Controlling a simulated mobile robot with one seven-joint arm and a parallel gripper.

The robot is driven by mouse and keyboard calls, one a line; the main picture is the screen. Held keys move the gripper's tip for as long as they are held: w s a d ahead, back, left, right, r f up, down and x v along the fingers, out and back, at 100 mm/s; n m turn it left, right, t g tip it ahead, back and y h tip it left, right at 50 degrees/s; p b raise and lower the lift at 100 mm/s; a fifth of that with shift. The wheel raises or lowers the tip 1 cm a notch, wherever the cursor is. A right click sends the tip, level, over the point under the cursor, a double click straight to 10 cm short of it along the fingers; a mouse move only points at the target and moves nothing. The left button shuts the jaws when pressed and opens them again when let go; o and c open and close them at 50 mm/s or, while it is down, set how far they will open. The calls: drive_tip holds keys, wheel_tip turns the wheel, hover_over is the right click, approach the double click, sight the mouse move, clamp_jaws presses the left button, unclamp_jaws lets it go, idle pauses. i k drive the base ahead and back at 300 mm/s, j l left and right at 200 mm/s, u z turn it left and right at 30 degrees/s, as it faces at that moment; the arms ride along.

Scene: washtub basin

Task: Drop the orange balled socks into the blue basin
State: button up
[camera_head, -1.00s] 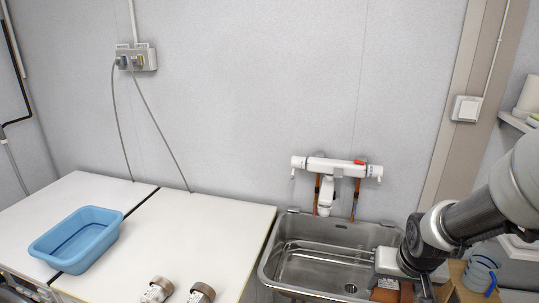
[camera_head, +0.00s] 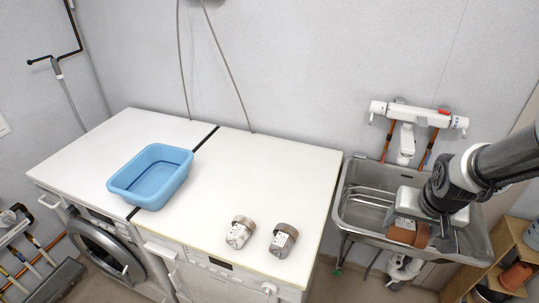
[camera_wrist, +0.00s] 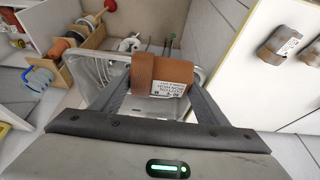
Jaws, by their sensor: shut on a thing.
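The orange balled socks (camera_head: 408,232), a brownish-orange roll with a white label, are in my gripper (camera_head: 428,228) at the front of the steel sink. In the wrist view the socks (camera_wrist: 150,75) sit between the two fingers of my gripper (camera_wrist: 158,88), which is shut on them. The blue basin (camera_head: 152,178) stands upright on the white worktop at the left, well away from my gripper. Its visible inside looks empty. The basin does not show in the wrist view.
Two grey-brown labelled rolls (camera_head: 240,231) (camera_head: 284,240) stand near the front of the white worktop (camera_head: 265,180), between basin and sink. The steel sink (camera_head: 365,185) has a white tap (camera_head: 418,115) above it. A wooden shelf (camera_head: 497,250) stands right of the sink.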

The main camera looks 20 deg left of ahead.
sight(155, 178)
drive_tip(key=k+j, duration=0.1)
drive_tip(key=j, duration=1.05)
drive_tip(key=k+j, duration=0.1)
drive_tip(key=j, duration=2.2)
drive_tip(key=k, duration=0.05)
